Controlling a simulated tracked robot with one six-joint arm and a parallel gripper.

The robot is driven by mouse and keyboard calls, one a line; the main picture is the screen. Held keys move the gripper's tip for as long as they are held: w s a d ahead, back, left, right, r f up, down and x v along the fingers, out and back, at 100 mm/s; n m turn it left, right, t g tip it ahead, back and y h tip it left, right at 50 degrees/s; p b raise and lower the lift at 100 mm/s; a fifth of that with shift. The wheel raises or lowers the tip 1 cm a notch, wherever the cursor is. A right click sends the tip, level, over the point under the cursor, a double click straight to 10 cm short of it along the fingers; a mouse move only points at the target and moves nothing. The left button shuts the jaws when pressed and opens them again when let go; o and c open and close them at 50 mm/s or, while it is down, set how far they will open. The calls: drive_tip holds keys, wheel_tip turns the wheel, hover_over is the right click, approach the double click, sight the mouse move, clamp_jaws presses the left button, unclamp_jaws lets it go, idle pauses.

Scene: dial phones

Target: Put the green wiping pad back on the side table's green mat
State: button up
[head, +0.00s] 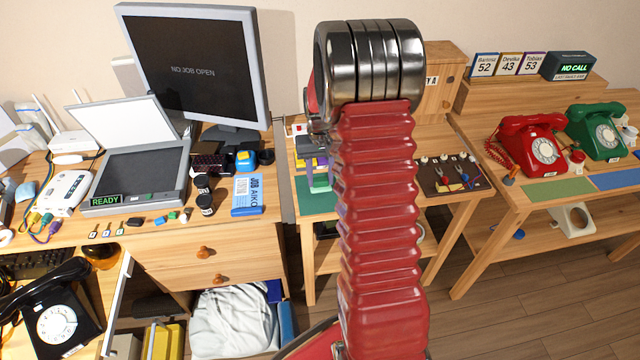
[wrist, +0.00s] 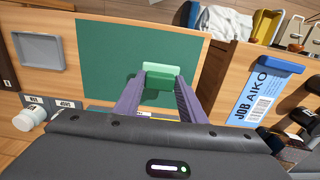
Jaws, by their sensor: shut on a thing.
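The green wiping pad (wrist: 160,72) is between the two purple fingers of my gripper (wrist: 163,82) in the wrist view. My gripper is shut on it. The pad is over the side table's green mat (wrist: 105,65), inside its edges, with a dark shadow beside it on the mat. I cannot tell for sure whether it touches the mat. In the head view the light green pad (head: 319,183) shows low over the green mat (head: 314,203), left of my arm. My arm hides part of the side table there.
A grey square tray (wrist: 40,52) and a white bottle (wrist: 28,119) are left of the mat in the wrist view. A blue-and-white job card (head: 247,195) lies on the desk to the left. A tool board (head: 440,180) is on the table's right side.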

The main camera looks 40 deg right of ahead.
sight(320, 180)
drive_tip(key=shift+f, duration=1.5)
drive_tip(key=o, duration=1)
drive_tip(key=shift+f, duration=0.1)
drive_tip(key=shift+o, duration=0.2)
wheel_tip(320, 180, up, 12)
